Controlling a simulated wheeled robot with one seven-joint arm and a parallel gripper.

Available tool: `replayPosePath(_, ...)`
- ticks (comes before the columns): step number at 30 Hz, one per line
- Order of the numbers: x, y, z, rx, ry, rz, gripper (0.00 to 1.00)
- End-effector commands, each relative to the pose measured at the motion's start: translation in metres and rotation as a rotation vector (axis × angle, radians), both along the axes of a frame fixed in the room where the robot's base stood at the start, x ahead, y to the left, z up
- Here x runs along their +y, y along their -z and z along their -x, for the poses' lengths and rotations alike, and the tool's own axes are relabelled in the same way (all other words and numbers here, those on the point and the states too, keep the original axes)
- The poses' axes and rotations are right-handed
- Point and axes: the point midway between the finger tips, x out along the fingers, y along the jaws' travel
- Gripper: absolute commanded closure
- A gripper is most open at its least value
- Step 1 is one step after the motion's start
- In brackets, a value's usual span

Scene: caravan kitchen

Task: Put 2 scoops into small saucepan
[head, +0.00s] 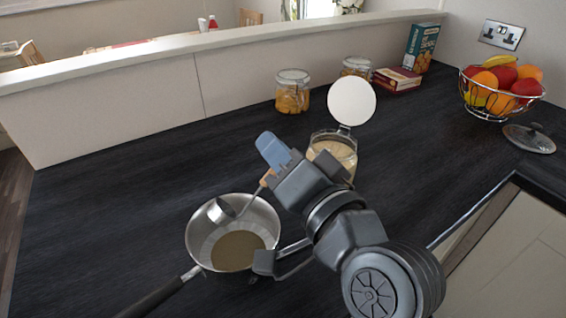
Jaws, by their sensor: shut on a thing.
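The small saucepan (192,240) stands on the dark worktop, its black handle pointing to the lower left. A flat patch of brownish contents (238,251) covers part of its bottom. My gripper (268,178) is shut on the wooden handle of a metal scoop (226,207), above and right of the pan. The scoop's bowl is tilted over the inside of the pan; I cannot tell if anything is in it. An open glass jar (345,158) of pale beige contents stands behind my arm, its round white lid (351,101) raised. My arm hides part of the jar.
A closed jar of orange pieces (292,92) and another jar (356,67) stand at the back. Books (397,79), a box (421,48), a wire fruit basket (500,107) and a loose pan lid (530,138) are to the right. The worktop's left side is clear.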

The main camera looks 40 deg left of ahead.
Motion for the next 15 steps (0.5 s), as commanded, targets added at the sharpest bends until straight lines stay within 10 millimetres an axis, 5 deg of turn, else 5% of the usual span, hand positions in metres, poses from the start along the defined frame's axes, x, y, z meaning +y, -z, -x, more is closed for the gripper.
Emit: replayPosePath(15, 0.011, -0.04, 0.023, -0.337, 0.001, 0.157, 1.0)
